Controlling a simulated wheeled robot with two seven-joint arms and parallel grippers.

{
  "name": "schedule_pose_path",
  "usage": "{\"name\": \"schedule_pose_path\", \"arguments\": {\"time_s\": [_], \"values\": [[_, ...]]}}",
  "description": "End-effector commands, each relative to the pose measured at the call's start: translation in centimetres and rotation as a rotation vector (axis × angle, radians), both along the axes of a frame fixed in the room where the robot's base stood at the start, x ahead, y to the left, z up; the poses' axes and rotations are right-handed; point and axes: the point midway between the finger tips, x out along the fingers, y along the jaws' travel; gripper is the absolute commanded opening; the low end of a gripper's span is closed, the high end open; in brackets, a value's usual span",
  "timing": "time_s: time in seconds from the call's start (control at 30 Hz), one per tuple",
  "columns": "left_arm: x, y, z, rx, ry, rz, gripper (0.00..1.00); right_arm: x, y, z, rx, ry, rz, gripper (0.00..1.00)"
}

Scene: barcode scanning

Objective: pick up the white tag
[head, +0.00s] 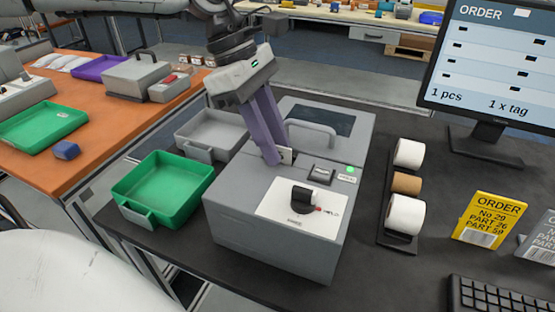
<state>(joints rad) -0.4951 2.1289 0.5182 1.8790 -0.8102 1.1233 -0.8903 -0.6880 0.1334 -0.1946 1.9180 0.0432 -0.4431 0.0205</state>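My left gripper (273,158) reaches down from the top of the head view, its two purple fingers pointing at the top of the grey label machine (262,235). A small white piece, which looks like the white tag (287,155), shows just right of the fingertips at the machine's top. The fingers partly hide it. I cannot tell whether the fingers hold it or only stand beside it. The fingers look close together, one overlapping the other. My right gripper is not in view.
A green tray (165,187) and a grey tray (212,135) stand left of the machine. A holder with rolls (405,216), a yellow order card (489,220), a keyboard (500,295) and a monitor (487,140) stand to the right. Dark table surface is clear between machine and rolls.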

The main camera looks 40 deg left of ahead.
Motion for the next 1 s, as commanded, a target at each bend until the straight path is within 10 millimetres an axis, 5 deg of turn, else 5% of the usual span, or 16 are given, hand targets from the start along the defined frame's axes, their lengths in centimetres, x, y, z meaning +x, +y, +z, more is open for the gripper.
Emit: {"name": "schedule_pose_path", "arguments": {"time_s": [0.13,0.3,0.77,1.0], "values": [[0.0,0.0,0.0,0.0,0.0,0.0,0.25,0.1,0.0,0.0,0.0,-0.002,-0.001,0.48],[0.0,0.0,0.0,0.0,0.0,0.001,0.0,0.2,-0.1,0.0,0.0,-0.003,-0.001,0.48],[0.0,0.0,0.2,0.0,-0.001,0.001,0.0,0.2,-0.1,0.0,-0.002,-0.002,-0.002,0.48],[0.1,0.0,2.1,0.001,-0.005,0.001,0.0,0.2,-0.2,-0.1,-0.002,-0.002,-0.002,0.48]]}}
